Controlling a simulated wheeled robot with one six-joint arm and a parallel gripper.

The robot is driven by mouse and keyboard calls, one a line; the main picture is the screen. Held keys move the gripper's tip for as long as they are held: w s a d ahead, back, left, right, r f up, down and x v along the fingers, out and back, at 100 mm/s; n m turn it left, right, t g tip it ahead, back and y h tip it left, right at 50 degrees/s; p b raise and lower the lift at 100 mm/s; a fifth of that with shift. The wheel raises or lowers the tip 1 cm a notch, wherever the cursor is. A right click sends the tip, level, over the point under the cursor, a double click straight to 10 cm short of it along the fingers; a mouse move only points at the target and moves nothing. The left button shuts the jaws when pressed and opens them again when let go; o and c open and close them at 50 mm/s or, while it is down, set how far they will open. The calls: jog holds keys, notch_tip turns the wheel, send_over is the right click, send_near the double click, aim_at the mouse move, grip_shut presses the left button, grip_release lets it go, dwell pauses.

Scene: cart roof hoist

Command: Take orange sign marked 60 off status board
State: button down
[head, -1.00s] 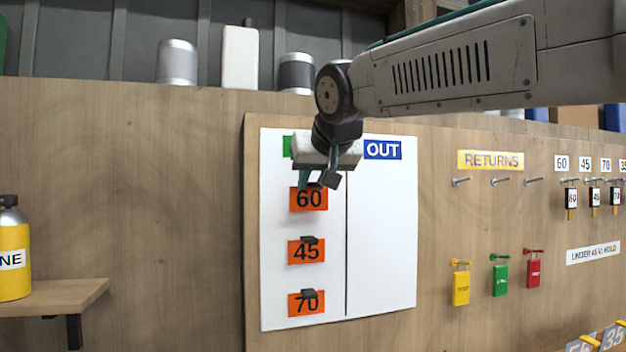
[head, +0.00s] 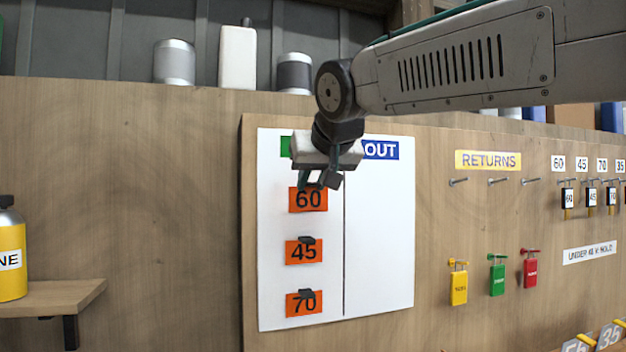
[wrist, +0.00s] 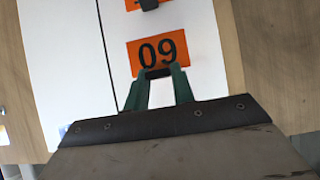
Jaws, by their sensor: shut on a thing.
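The orange sign marked 60 (head: 308,200) is the top one of three orange signs in the left column of the white status board (head: 380,240). My gripper (head: 320,180) is at the sign's upper edge, in front of the board. In the wrist view the sign (wrist: 161,52) appears upside down, and the green fingers of my gripper (wrist: 160,76) are closed on the dark tab at its edge. The sign looks flat against or very near the board; I cannot tell if there is a gap.
Orange signs marked 45 (head: 304,251) and 70 (head: 304,303) hang below. Right of the board are empty pegs under a RETURNS label (head: 488,160) and yellow, green (head: 497,280) and red tags. A shelf with a yellow bottle (head: 12,255) is at left.

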jog(key=shift+s+d, duration=0.3)
jog(key=shift+s, duration=0.65)
jog(key=shift+s+d, duration=0.25)
jog(key=shift+s, duration=0.7)
jog(key=shift+s+d, duration=0.3)
jog(key=shift+s, duration=0.65)
